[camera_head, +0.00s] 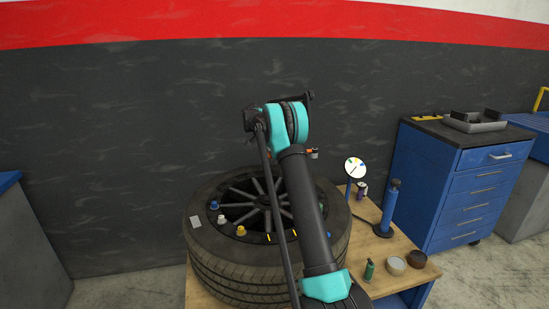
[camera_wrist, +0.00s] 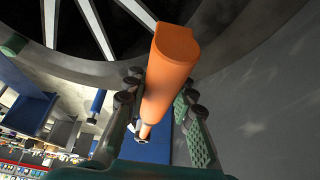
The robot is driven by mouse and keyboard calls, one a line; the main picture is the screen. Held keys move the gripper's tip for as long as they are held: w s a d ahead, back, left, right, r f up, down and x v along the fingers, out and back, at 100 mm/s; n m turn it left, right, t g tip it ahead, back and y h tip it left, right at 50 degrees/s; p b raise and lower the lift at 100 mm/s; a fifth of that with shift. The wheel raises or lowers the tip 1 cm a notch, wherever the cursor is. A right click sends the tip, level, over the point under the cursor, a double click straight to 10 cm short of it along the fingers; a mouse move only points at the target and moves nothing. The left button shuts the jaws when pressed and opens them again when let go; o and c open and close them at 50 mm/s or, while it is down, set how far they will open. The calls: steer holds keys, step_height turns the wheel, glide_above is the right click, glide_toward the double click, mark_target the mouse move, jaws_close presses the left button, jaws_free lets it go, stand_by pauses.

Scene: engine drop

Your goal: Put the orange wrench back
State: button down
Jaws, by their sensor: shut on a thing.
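My gripper (camera_wrist: 160,100) is shut on the orange wrench (camera_wrist: 172,62). In the wrist view its thick, smooth orange body runs between the fingers, with a narrow metal end pointing down the picture. In the head view my arm hides most of the gripper. A small orange and grey piece (camera_head: 312,153), probably the wrench's end, shows just right of my arm above the tyre's far side. The dark spoked wheel with its tyre (camera_head: 205,278) lies flat below my arm.
Several coloured pieces, among them a blue one (camera_head: 214,205), sit on the wheel. The wooden bench (camera_head: 388,280) bears a dial gauge (camera_head: 355,167), a blue pump (camera_head: 390,205), a green bottle (camera_head: 369,270) and two small tins. A blue drawer cabinet (camera_head: 425,180) with a grey tray (camera_head: 474,126) stands right.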

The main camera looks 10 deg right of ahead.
mark_target(264, 156)
steer(key=shift+f, duration=4.85)
steer(key=c, duration=1.2)
jaws_free()
steer(key=v, duration=1.2)
